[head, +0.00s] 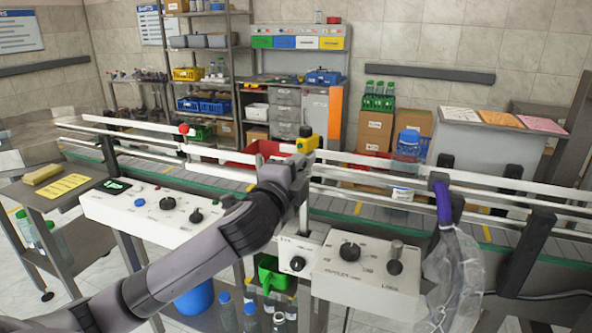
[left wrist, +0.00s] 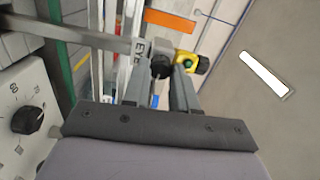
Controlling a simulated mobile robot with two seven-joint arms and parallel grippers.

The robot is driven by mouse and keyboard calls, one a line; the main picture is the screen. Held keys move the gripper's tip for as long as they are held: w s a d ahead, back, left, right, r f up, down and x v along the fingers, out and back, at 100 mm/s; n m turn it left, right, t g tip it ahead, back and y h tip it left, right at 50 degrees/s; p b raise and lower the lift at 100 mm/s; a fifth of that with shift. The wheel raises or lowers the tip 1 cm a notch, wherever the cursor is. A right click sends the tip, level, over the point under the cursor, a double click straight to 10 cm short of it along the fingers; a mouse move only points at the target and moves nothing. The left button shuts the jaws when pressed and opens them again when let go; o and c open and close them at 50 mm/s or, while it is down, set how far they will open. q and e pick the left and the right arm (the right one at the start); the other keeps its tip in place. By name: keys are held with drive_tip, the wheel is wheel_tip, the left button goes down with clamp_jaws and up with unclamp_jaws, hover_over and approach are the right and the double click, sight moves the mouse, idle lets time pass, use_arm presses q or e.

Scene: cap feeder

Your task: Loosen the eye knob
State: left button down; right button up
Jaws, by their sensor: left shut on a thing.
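The eye knob (left wrist: 162,67) is a small black knob beside a grey bracket lettered "EYE" (left wrist: 140,47) in the left wrist view. My left gripper (left wrist: 164,82) is shut on it, one finger on each side. A yellow sensor block (left wrist: 185,62) with a black end sits just right of the knob. In the head view my left gripper (head: 300,164) is at the bracket post over the conveyor's near side, right below the yellow sensor block (head: 307,144). The gripper hides the knob there. My right gripper is in neither view.
The conveyor with white guide rails (head: 350,160) runs across behind the gripper. Control boxes with black knobs stand in front, left (head: 150,215) and right (head: 365,270). A purple tube (head: 442,202) and clear plastic bag (head: 455,270) hang at right. A blue-capped bottle (head: 408,146) stands beyond.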

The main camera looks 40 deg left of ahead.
use_arm(q)
drive_tip(key=shift+m, duration=0.5)
drive_tip(key=c, duration=0.9)
unclamp_jaws()
drive_tip(key=shift+b+v, duration=0.7)
drive_tip(key=shift+v, duration=2.9)
